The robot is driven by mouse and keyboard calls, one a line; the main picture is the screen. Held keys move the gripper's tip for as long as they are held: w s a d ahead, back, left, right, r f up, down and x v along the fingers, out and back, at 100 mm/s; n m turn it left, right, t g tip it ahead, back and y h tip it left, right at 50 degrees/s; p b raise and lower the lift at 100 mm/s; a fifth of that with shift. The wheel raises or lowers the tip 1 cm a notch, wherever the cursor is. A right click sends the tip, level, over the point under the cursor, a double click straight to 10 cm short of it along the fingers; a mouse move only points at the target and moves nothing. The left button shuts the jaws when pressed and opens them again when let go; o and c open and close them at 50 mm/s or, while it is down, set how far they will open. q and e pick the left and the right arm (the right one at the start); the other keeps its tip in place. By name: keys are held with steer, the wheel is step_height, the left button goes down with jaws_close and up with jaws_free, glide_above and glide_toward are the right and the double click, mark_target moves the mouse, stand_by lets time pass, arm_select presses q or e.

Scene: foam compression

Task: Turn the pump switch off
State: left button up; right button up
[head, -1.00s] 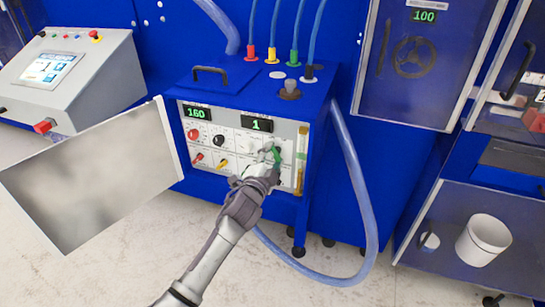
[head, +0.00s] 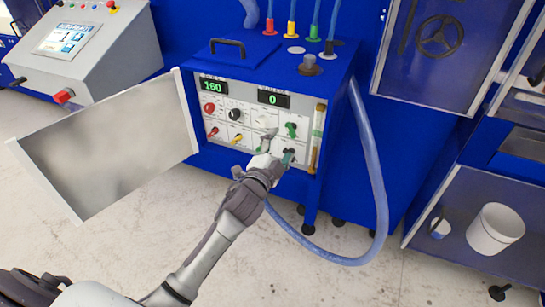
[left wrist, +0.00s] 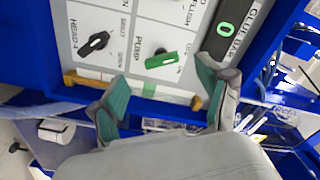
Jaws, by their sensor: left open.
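The pump switch (head: 291,129) is a green handle on the white control panel (head: 222,136) of the blue cabinet. In the left wrist view the pump switch (left wrist: 162,60) shows beside the label PUMP, with its handle lying across the label's line. My left gripper (head: 278,147) is open in front of the panel, just below and left of the switch in the head view. In the left wrist view my left gripper's fingers (left wrist: 162,78) stand apart on either side of the switch's line, with no finger visibly touching it. My right gripper is not in view.
A black knob (left wrist: 93,43) labelled HEAD 4 is near the switch. The panel display (head: 272,97) reads 0 and another (head: 213,86) reads 160. The open cabinet door (head: 110,150) is at the left. A clear hose (head: 378,190) hangs right of the cabinet.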

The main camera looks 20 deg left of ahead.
arm_select(q)
steer(key=s, duration=0.6)
steer(key=shift+a, duration=0.1)
